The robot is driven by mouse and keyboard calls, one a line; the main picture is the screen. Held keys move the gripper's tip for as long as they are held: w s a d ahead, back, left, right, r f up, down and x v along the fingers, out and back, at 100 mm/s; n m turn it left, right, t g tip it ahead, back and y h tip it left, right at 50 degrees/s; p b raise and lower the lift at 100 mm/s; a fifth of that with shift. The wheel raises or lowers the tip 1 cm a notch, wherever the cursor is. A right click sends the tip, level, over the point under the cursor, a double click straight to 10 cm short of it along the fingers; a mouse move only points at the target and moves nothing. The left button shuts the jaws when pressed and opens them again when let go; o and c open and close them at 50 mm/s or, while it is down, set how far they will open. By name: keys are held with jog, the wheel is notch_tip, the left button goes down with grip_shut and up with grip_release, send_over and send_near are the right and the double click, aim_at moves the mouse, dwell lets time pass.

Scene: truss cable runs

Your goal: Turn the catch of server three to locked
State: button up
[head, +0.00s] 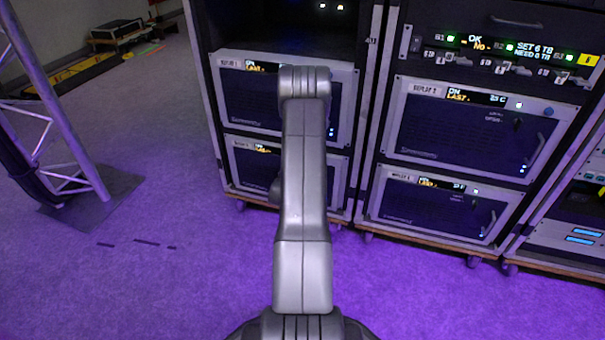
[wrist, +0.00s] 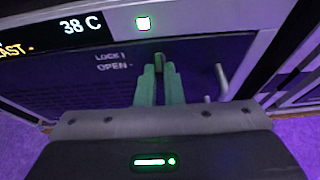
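In the wrist view, the catch (wrist: 159,62) is a small dark upright piece on the server's front, right of the printed words for locked and open. My gripper (wrist: 160,74) has two green fingers, close together, one on each side of the catch; they look shut on it. The fingers hide its lower part, so I cannot tell its exact setting. The server front (wrist: 60,72) is dark, with a 38 C display above. In the head view my arm reaches the lower server (head: 245,178) of the left rack and hides my gripper; its label is too small to read.
A bar handle (wrist: 222,82) stands out right of the fingers. Above the lower server sits another server (head: 240,100). The right rack holds two more servers (head: 455,135) under a switch panel (head: 500,60).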

jog(key=o, duration=0.4)
jog(key=p+v, duration=0.4)
jog(key=v, duration=0.9)
jog(key=shift+s+a+r, duration=0.1)
jog(key=shift+s+r, duration=0.05)
jog(key=shift+s, duration=0.2)
jog(key=b+x, duration=0.4)
jog(key=x, duration=1)
jog(key=shift+s+a+r, duration=0.1)
jog(key=shift+s, duration=0.05)
